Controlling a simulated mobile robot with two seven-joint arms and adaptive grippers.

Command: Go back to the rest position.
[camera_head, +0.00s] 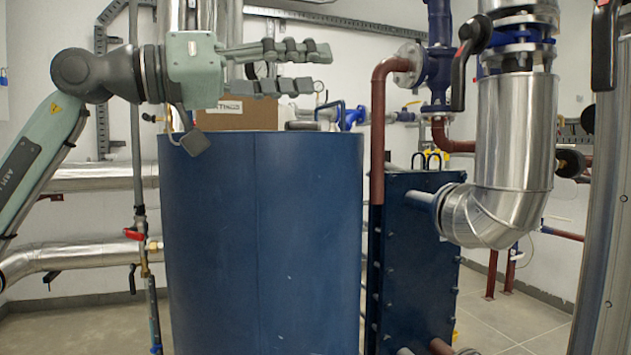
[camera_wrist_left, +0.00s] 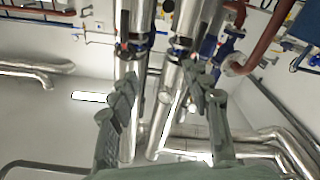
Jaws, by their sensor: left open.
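My left gripper (camera_head: 325,69) is raised at the upper left of the head view, level and pointing right, above the blue cylindrical tank (camera_head: 260,240). Its two fingers are apart with nothing between them. In the left wrist view my left gripper (camera_wrist_left: 160,95) also shows its fingers spread, with pipes and ceiling behind. My right gripper is in neither view.
A cardboard box (camera_head: 237,115) shows behind the tank's top, partly hidden. The dark blue plate exchanger (camera_head: 415,265) stands right of the tank. A thick silver insulated pipe (camera_head: 515,130) bends beside it. Silver pipes (camera_head: 90,262) run along the left wall.

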